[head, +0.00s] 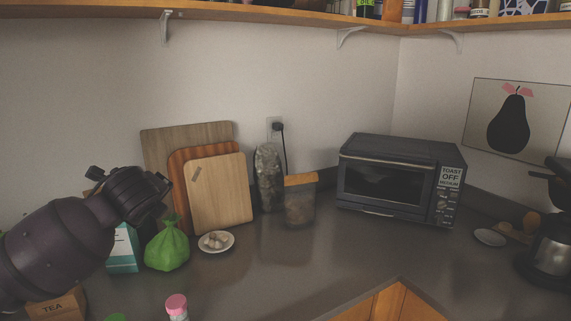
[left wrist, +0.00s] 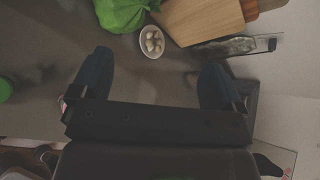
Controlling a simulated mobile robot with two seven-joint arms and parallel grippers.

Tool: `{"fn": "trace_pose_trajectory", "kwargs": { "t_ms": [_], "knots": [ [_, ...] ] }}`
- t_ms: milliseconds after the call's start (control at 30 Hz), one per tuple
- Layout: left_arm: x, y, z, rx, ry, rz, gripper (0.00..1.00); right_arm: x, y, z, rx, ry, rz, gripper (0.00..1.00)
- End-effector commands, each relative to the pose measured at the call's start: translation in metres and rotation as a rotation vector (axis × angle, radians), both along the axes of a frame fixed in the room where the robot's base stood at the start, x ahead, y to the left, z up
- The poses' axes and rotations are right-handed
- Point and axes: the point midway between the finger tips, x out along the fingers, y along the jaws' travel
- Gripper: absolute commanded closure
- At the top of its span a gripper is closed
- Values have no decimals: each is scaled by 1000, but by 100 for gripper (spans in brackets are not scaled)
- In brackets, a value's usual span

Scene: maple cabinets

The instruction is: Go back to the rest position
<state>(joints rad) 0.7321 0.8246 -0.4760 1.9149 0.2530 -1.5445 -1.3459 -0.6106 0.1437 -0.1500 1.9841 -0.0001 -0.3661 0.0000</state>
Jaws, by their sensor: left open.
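My left gripper (head: 132,192) is at the end of my dark arm at the left of the head view, above the counter (head: 265,285). It hides part of what stands behind it. In the left wrist view, the two dark fingers of the left gripper (left wrist: 157,78) are wide apart with nothing between them. The green bag (head: 167,248) and the small white dish (head: 216,242) of pale pieces stand apart from the gripper. They also show beyond the fingers in the left wrist view, the bag (left wrist: 122,14) at the top edge. My right gripper is in neither view.
Cutting boards (head: 222,195) lean on the wall near the arm, with a teal-and-white carton (head: 122,252) and a tea box (head: 58,306) close by. A toaster oven (head: 398,180) stands right. A shelf (head: 270,12) runs overhead. The middle counter is clear.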

Motion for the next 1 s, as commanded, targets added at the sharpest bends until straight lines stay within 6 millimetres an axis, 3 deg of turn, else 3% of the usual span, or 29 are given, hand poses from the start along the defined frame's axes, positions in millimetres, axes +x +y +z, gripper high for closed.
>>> {"fn": "trace_pose_trajectory", "kwargs": {
  "t_ms": [33, 100, 400, 700, 1000],
  "knots": [
    [-11, -6, -27, -64, 19, 16, 6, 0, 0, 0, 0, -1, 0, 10],
    [-27, -14, -55, -153, 35, 48, 6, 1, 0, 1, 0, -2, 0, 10],
    [-106, -35, -158, -527, 104, 259, 6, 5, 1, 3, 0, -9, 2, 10],
    [-198, -43, -228, -876, 148, 586, 6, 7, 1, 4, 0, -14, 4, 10],
    [-296, -38, -269, -1163, 134, 1013, 6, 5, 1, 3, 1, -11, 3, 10]
  ]
}}
